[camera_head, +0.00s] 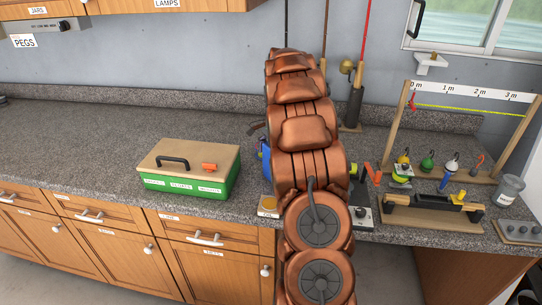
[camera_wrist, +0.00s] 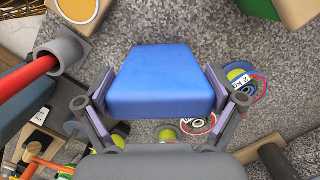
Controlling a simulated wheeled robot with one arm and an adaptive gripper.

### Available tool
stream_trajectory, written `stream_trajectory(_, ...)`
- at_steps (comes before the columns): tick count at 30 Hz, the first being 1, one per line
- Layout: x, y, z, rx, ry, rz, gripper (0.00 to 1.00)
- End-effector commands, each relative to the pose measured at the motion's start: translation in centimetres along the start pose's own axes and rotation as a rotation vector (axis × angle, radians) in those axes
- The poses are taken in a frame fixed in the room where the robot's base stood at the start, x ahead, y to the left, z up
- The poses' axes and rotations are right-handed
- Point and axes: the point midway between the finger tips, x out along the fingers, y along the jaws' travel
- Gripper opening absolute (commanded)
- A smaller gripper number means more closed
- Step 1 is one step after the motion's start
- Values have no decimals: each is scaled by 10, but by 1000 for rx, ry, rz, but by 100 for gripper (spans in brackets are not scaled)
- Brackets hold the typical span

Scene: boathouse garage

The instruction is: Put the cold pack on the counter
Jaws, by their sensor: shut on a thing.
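The cold pack (camera_wrist: 163,82) appears as a blue, wedge-shaped block in the wrist view. My gripper (camera_wrist: 162,88) is shut on it, with one finger against each side. In the head view my arm hides the gripper and most of the block; a bit of blue (camera_head: 264,156) shows at the arm's left edge. The grey speckled counter (camera_head: 90,135) runs along the wall, and it also fills the background of the wrist view (camera_wrist: 150,30). I cannot tell whether the block touches the counter.
A green box with a wooden lid (camera_head: 190,168) stands left of my arm. On the right are a rack of hanging floats (camera_head: 437,150), a wooden tool holder (camera_head: 430,215) and a clear cup (camera_head: 508,190). The counter's left part is mostly bare.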

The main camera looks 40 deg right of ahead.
Motion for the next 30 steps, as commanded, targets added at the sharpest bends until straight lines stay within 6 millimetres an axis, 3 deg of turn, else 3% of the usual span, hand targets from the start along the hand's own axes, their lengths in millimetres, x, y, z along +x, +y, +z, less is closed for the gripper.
stream_trajectory(3,0,0,0,0,0,-1,100)
stream_trajectory(16,-7,0,0,-1,0,1,100)
stream_trajectory(30,-76,-1,0,-1,2,-3,100)
